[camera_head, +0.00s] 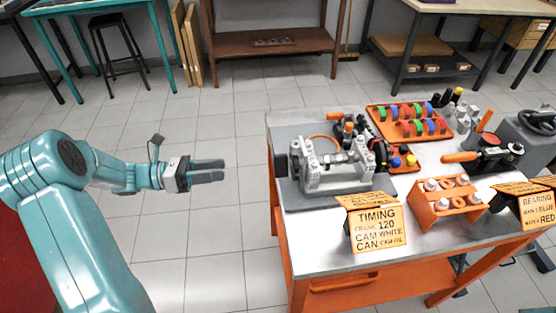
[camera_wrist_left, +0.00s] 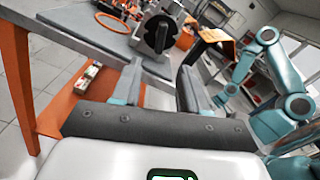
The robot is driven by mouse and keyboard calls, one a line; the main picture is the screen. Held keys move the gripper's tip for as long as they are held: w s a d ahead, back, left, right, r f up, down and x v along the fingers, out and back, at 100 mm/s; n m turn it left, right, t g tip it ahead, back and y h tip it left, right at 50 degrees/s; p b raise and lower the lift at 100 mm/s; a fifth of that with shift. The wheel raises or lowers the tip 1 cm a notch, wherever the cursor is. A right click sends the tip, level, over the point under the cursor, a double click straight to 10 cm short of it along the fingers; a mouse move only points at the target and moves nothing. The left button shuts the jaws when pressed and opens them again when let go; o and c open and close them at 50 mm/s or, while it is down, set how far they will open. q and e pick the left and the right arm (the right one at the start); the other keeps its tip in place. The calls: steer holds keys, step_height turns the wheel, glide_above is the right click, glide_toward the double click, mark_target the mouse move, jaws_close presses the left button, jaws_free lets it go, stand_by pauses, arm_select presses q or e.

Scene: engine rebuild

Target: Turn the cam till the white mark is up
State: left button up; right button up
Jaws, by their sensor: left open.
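A grey engine block (camera_head: 335,175) stands on the bench's grey mat, with dark round parts at both ends. I cannot tell which part is the cam, and no white mark can be made out. In the left wrist view a black round end piece with a slot-like grey middle (camera_wrist_left: 157,34) faces me, beyond the fingers. My left gripper (camera_head: 222,170) is open and empty, left of the bench and apart from the engine. Its two fingers also show in the wrist view (camera_wrist_left: 160,78). My right arm shows in the wrist view, its gripper (camera_wrist_left: 221,97) too small to read.
An orange timing card (camera_head: 378,228) stands in front of the engine. An orange tray (camera_head: 385,114) of coloured parts is behind, and an orange rack (camera_head: 445,207) of metal parts is to the right. The bench's left edge (camera_head: 278,220) lies between gripper and engine. The floor left is clear.

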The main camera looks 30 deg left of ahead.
arm_select(q)
steer(key=x, duration=1.4)
steer(key=shift+d+p, duration=0.4)
steer(key=shift+w, duration=0.1)
jaws_close()
